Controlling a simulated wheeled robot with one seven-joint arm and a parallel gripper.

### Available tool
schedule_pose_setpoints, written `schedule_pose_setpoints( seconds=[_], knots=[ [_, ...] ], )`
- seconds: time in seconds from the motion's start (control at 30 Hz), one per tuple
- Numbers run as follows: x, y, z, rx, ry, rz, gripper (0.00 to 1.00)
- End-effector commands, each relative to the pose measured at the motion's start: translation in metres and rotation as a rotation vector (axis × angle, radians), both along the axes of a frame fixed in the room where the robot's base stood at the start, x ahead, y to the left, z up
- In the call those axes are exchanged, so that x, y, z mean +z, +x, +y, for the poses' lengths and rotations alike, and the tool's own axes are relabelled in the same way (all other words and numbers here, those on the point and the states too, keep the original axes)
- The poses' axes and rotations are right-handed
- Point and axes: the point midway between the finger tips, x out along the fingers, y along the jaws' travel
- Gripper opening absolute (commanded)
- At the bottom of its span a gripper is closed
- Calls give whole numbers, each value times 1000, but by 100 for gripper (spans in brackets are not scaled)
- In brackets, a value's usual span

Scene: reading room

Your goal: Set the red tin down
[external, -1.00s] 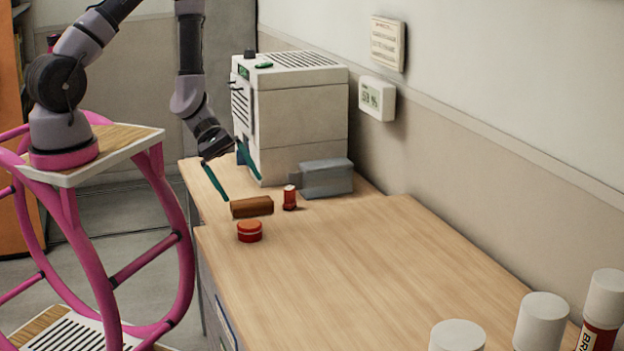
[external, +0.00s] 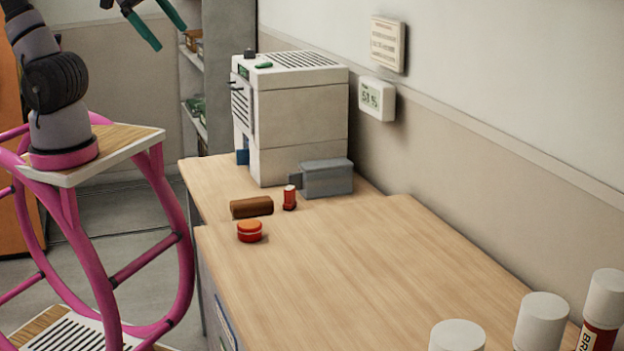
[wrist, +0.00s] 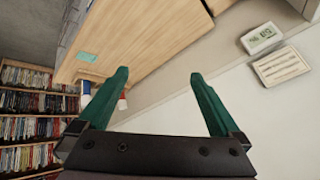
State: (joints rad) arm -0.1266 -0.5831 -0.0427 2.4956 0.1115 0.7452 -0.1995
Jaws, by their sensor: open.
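A small round red tin with an orange lid (external: 250,231) stands upright on the wooden worktop, near its left edge, in the external view. My gripper (external: 170,38) is high at the upper left of that view, well away from the tin. Its green fingers are spread, with nothing between them; the wrist view also shows them apart and empty (wrist: 159,74). I cannot make out the round tin in the wrist view.
A white machine (external: 300,120) stands at the back. White-capped containers (external: 541,320) stand at front right. The middle worktop is clear.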

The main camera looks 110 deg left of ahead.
Motion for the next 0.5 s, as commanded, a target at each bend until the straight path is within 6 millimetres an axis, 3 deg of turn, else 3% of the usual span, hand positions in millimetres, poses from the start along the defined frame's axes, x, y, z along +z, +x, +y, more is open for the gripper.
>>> schedule_pose_setpoints(
  seconds=[0.1, 0.2, 0.5],
  knots=[
    [17, -27, -18, -141, 38, 9, 100],
    [22, -40, -25, -209, 56, 20, 100],
    [24, -45, -27, -240, 65, 26, 100]
  ],
)
